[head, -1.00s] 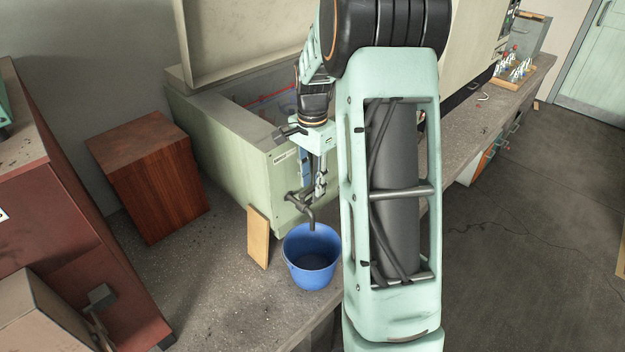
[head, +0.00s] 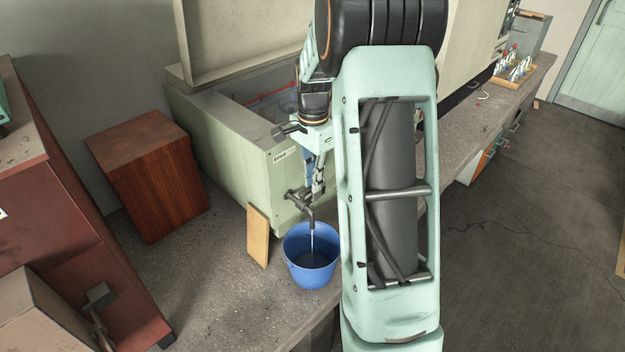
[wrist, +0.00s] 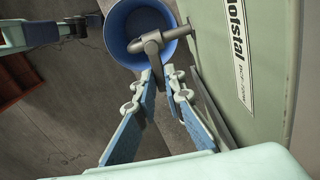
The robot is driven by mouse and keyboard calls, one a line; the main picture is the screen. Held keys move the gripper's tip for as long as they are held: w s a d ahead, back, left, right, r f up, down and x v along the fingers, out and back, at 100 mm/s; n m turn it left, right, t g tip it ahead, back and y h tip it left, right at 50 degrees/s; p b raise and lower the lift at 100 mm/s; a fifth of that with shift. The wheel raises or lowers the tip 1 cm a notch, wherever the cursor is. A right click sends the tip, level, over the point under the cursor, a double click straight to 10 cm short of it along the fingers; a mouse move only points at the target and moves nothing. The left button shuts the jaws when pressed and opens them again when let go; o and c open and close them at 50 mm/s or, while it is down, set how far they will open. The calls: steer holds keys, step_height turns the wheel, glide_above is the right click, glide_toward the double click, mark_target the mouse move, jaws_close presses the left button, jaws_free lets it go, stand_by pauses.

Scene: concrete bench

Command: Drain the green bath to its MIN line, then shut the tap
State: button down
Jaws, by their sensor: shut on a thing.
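The green bath (head: 218,160) stands on the bench with its lid raised. Its tap (head: 298,202) juts from the front, low down, and a thin stream of water (head: 312,242) falls from the spout into the blue bucket (head: 308,280). The tap also shows in the wrist view (wrist: 150,46), above the bucket (wrist: 118,30). My gripper (head: 318,188) reaches down at the tap; its fingers (wrist: 160,76) are closed around the tap's handle, which they mostly hide. I cannot make out the MIN line or the water level in the bath.
A wooden board (head: 258,236) leans against the bath's front, left of the bucket. A brown wooden box (head: 150,175) stands further left. A cardboard box (head: 35,310) is at the lower left. The bench's front edge runs close to the bucket.

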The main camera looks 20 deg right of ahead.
steer(key=shift+s+m, duration=0.35)
steer(key=shift+m, duration=0.8)
steer(key=shift+s+m, duration=0.3)
steer(key=shift+m, duration=0.8)
steer(key=shift+s+m, duration=0.35)
steer(key=shift+m, duration=0.8)
steer(key=c, duration=2)
jaws_free()
step_height(320, 180, up, 12)
steer(key=shift+r, duration=0.1)
steer(key=shift+s, duration=0.1)
